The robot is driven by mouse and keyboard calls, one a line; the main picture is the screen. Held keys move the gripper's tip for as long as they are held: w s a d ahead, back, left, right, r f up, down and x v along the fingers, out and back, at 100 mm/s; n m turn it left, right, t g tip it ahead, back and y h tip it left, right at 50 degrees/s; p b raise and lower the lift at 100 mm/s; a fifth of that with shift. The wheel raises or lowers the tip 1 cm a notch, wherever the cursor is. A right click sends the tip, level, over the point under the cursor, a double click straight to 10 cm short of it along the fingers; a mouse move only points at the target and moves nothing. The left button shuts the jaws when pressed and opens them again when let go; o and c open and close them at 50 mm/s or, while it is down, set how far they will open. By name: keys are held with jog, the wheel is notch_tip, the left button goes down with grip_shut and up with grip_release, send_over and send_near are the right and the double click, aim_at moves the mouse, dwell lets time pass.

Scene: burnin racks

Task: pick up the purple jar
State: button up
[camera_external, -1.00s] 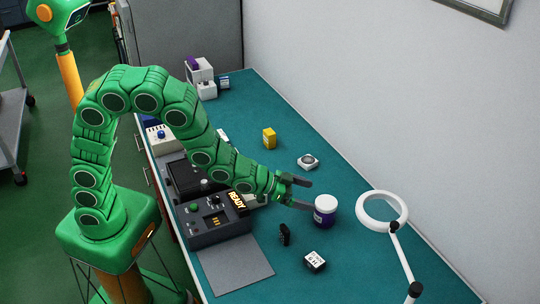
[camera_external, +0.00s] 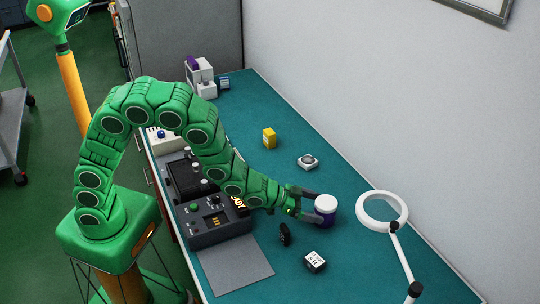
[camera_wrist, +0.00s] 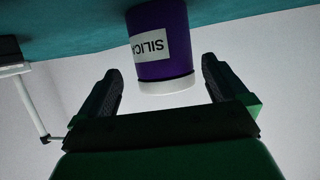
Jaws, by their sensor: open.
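The purple jar (camera_external: 325,217) has a white lid and stands upright on the teal bench top. My gripper (camera_external: 318,206) is at the jar's left side with its fingers apart, reaching toward it. In the wrist view, the jar (camera_wrist: 160,36) appears upside down, with a white label reading "SILIC" and its white lid. My gripper's two fingers (camera_wrist: 163,85) are open, one on each side of the lid end of the jar. Gaps show between the fingers and the jar in the wrist view. Nothing is held.
A white ring lamp (camera_external: 382,209) stands right of the jar. A small black item (camera_external: 285,234) and a white-and-black box (camera_external: 315,262) lie in front. A yellow block (camera_external: 269,138) and a white-grey item (camera_external: 307,162) sit behind. A control console (camera_external: 215,218) is left.

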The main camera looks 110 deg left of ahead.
jog(key=shift+a+x, duration=0.2)
jog(key=shift+x, duration=2.05)
jog(key=c, duration=1.1)
